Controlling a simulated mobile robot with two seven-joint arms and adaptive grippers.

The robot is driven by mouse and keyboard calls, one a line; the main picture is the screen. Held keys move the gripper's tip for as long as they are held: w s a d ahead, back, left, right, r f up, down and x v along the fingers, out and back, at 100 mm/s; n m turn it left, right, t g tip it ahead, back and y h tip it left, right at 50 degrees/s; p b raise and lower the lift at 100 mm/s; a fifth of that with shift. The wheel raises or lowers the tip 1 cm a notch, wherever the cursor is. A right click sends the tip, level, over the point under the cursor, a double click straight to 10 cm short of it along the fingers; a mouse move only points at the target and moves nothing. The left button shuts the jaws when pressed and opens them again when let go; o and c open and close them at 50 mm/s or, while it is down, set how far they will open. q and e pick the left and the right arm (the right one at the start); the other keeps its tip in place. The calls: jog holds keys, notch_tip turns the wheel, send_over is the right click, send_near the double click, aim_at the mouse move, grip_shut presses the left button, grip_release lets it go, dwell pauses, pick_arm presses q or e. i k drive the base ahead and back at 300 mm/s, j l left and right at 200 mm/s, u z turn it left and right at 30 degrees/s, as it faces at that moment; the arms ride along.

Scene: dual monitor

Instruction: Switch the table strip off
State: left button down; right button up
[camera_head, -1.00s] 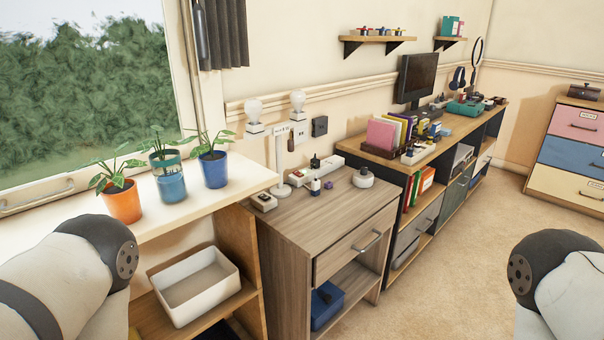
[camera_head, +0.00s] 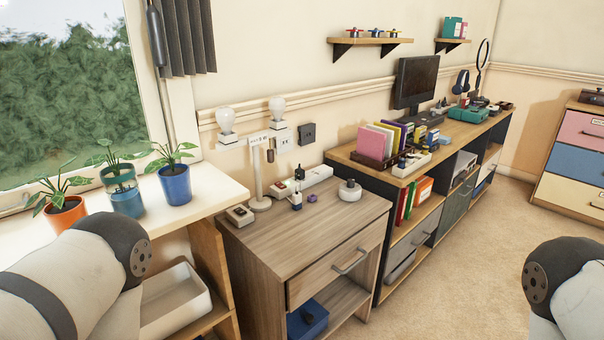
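A white power strip (camera_head: 318,177) lies at the back of the small wooden table (camera_head: 272,250), near the wall. A dark plug-like piece stands at its left end. A small white item with a red part (camera_head: 281,189) sits just in front of that end. Any switch on the strip is too small to make out. Another white strip-like thing (camera_head: 411,164) lies on the long desk to the right. Only links of my two arms show, at the lower left and lower right. Neither gripper is in view.
A white stand (camera_head: 259,178), a small box (camera_head: 240,215) and a round white device (camera_head: 350,191) stand on the table. Potted plants (camera_head: 174,183) line the windowsill at left. The long desk (camera_head: 440,157) adjoins on the right. Carpet (camera_head: 465,270) in front is clear.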

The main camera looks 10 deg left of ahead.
aim_at(279, 184)
jog(key=i+l, duration=0.35)
jog(key=l, duration=0.15)
jog(key=i+l, duration=0.35)
jog(key=l, duration=0.2)
